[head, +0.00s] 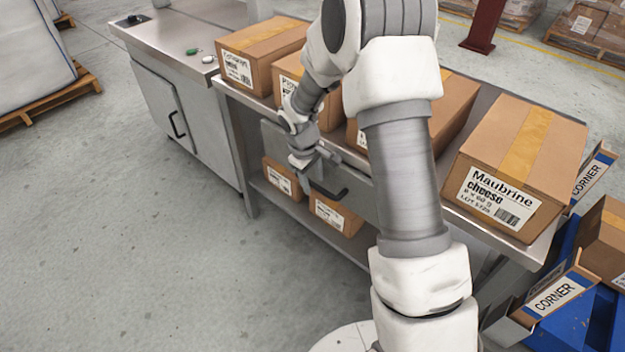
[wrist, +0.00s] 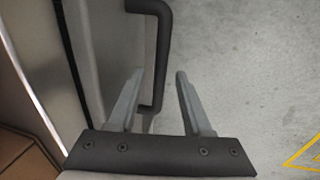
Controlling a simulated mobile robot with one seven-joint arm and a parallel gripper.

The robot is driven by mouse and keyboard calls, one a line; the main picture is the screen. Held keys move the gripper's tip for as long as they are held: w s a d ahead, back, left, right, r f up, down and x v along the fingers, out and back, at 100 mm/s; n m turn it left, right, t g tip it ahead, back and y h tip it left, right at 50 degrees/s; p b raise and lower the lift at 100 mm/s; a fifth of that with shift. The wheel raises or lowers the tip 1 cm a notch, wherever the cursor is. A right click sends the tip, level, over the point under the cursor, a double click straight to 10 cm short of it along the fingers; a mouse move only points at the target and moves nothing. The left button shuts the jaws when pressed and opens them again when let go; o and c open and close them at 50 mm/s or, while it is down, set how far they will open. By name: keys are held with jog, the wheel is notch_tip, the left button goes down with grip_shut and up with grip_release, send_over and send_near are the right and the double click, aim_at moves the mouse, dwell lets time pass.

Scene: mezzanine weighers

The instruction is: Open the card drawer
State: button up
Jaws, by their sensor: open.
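The card drawer has a grey front (head: 361,196) under the steel bench top, partly hidden behind my arm. It looks closed, though my arm hides much of it. Its dark bar handle (head: 330,191) sticks out from the front; in the wrist view the handle (wrist: 163,50) stands beside the drawer's grey face (wrist: 92,50). My gripper (head: 318,172) is at the handle. In the wrist view my gripper (wrist: 160,76) is open, and the handle's bar lies between its two fingers, with a gap to the right finger. Whether the left finger touches it I cannot tell.
Cartons stand along the bench top, including a Maubrine cheese carton (head: 515,168). Smaller cartons (head: 335,215) sit on the shelf below the drawer. A cabinet (head: 185,110) stands at the left, and a blue pallet (head: 575,325) at the lower right. The floor in front is clear.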

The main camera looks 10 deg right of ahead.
grip_shut()
dwell(1.4)
